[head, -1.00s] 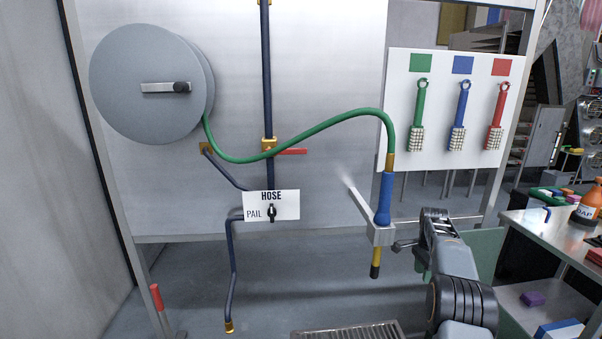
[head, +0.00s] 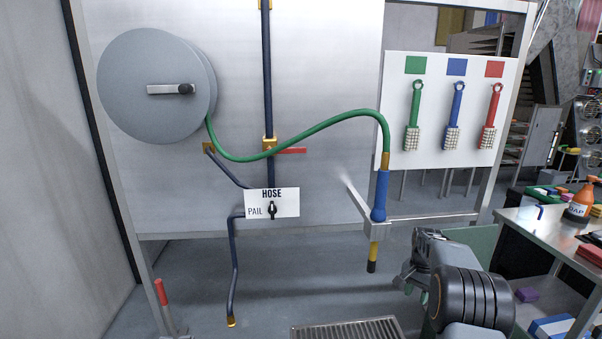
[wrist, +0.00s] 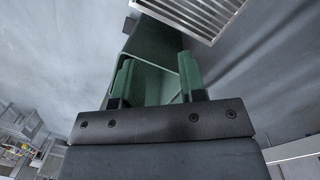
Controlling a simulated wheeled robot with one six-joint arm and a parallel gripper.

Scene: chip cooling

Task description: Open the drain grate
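The drain grate (head: 350,330) is a grey slatted metal grate at floor level, cut off by the bottom edge of the head view. It also shows at the top of the wrist view (wrist: 195,14), beyond my gripper.
A green bin (head: 478,240) stands behind my arm, and its inside shows past my fingers. A hose nozzle (head: 373,252) hangs in a bracket above and behind the grate. A metal table (head: 535,238) stands at right.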

